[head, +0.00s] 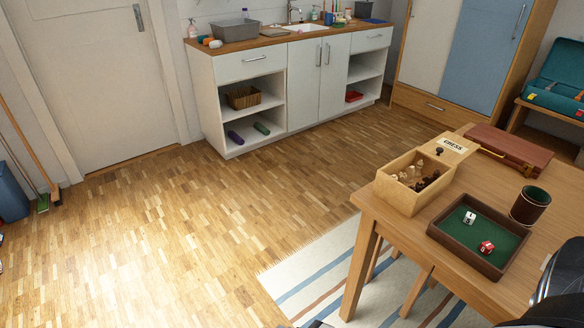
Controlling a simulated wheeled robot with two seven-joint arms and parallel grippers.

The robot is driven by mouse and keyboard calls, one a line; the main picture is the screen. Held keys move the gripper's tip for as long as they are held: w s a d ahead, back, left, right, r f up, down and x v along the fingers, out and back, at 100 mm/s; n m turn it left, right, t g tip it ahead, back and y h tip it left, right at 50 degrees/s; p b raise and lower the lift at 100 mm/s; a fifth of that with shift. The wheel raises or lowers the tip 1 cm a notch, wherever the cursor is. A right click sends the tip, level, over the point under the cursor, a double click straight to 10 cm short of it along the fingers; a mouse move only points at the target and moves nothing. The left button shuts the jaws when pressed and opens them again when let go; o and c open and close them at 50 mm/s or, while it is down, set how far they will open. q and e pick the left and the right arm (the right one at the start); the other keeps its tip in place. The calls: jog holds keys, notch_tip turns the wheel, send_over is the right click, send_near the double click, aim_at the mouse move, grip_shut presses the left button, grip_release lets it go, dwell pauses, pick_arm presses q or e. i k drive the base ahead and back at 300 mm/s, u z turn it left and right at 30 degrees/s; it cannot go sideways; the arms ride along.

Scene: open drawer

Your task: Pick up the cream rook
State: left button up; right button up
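A light wooden chess box (403,196) stands near the left corner of the wooden table. It is open at the top and holds small cream and dark chess pieces (411,176). They are too small for me to tell which is the cream rook. Its lid (458,145), marked CHESS, shows behind the box at the right, with a dark piece (439,151) near its left end.
The table (392,232) also holds a brown tray (458,251) with a green base and two dice, a dark cup (529,205) and a reddish-brown case (509,146). A striped rug (327,275) lies below. The wooden floor (170,230) at left is clear.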

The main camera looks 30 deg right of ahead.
aim_at(403, 178)
jog(key=u, duration=0.9)
jog(key=k, duration=1)
jog(key=z, duration=1.35)
